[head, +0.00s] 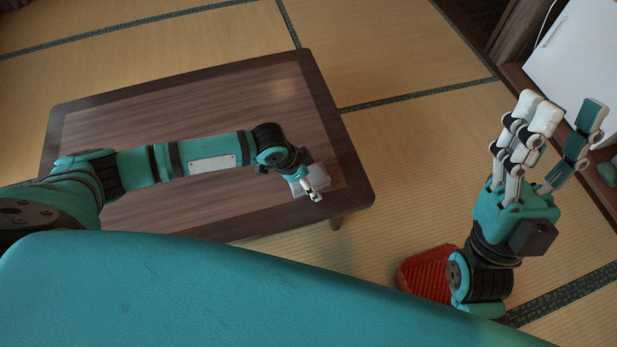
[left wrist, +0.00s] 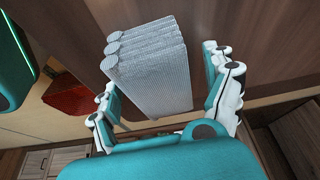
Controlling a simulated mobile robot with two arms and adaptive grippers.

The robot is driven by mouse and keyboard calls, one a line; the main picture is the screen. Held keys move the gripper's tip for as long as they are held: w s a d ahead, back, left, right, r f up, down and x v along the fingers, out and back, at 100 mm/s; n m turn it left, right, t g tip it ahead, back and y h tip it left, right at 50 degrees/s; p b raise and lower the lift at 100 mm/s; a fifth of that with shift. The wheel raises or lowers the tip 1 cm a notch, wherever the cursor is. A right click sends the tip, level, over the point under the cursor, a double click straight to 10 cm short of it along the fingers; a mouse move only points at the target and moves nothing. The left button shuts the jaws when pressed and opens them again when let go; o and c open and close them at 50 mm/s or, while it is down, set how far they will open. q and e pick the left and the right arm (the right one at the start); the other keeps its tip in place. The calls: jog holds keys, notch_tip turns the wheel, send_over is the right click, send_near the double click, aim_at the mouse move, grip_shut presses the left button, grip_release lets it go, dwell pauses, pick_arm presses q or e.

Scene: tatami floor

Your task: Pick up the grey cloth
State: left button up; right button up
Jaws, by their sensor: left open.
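The grey cloth (head: 320,172) lies folded on the low wooden table, near its right front corner, partly hidden by my left gripper (head: 312,190). In the left wrist view the cloth (left wrist: 152,75) shows several thick folded layers. My left gripper (left wrist: 165,95) is open there, with fingers on both sides of the cloth; I cannot tell whether they touch it. My right gripper (head: 562,122) is open and empty, pointing up at the right, away from the table.
The low table (head: 220,228) has a clear top around my left arm. A red ribbed basket (head: 424,270) stands on the tatami floor (head: 410,150) beside my right arm. A white panel (head: 580,55) stands at the upper right.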

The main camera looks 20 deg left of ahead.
pick_arm(q)
jog(key=shift+c, duration=0.2)
jog(key=shift+s, duration=0.1)
jog(key=c, duration=1.2)
